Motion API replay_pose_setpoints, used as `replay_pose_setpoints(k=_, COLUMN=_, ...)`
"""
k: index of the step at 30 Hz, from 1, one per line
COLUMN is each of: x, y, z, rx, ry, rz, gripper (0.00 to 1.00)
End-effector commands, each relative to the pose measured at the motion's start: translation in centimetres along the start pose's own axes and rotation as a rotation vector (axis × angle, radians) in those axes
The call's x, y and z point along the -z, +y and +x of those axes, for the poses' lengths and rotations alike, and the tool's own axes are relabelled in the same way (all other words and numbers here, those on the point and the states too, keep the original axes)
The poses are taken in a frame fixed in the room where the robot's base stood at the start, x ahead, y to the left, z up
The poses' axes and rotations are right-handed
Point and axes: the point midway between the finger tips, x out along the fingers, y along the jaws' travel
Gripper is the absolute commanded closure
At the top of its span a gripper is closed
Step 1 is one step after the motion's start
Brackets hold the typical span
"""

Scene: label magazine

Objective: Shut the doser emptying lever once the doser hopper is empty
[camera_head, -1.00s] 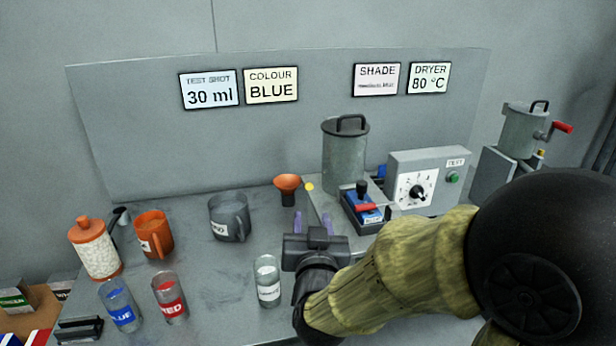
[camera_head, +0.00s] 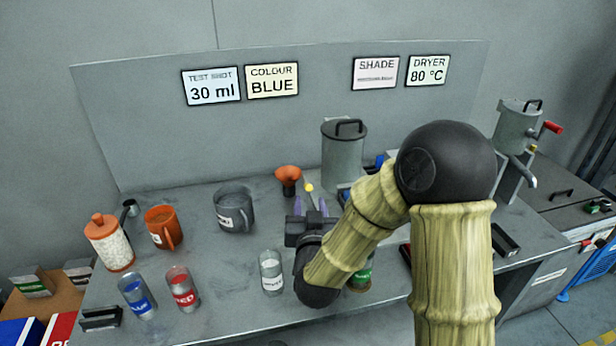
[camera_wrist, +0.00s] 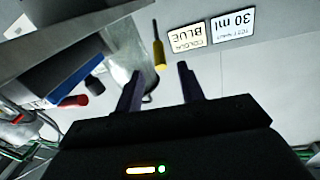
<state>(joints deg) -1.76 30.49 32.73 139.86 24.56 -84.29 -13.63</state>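The doser is a grey canister (camera_head: 343,155) with a dark handled lid, at the back of the bench; it also fills the upper left of the wrist view (camera_wrist: 122,50). The lid is on and I cannot see inside the hopper. A lever with a yellow knob (camera_head: 309,187), seemingly the emptying lever, stands beside the canister; it shows in the wrist view (camera_wrist: 159,55). My gripper (camera_head: 310,207) is open and empty. Its two purple fingers (camera_wrist: 160,88) point toward the lever, which appears between them, apart from both. My arm hides the doser's base.
Left of my gripper stand an orange funnel (camera_head: 288,175), a grey jug (camera_head: 234,210), an orange jug (camera_head: 163,228) and a clear cup (camera_head: 271,273). A hopper with a red handle (camera_head: 517,130) stands at right. The bench front left of centre is partly clear.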

Motion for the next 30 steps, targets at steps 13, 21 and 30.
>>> replay_pose_setpoints(k=13, x=0.0, y=0.0, z=7.6, rx=-0.001, ry=-0.001, rz=0.002, gripper=0.61)
replay_pose_setpoints(k=21, x=-0.1, y=0.0, z=8.9, rx=0.0, ry=-0.002, rz=0.0, gripper=0.61)
replay_pose_setpoints(k=30, x=-0.1, y=0.0, z=8.9, rx=0.0, ry=-0.001, rz=0.0, gripper=0.87)
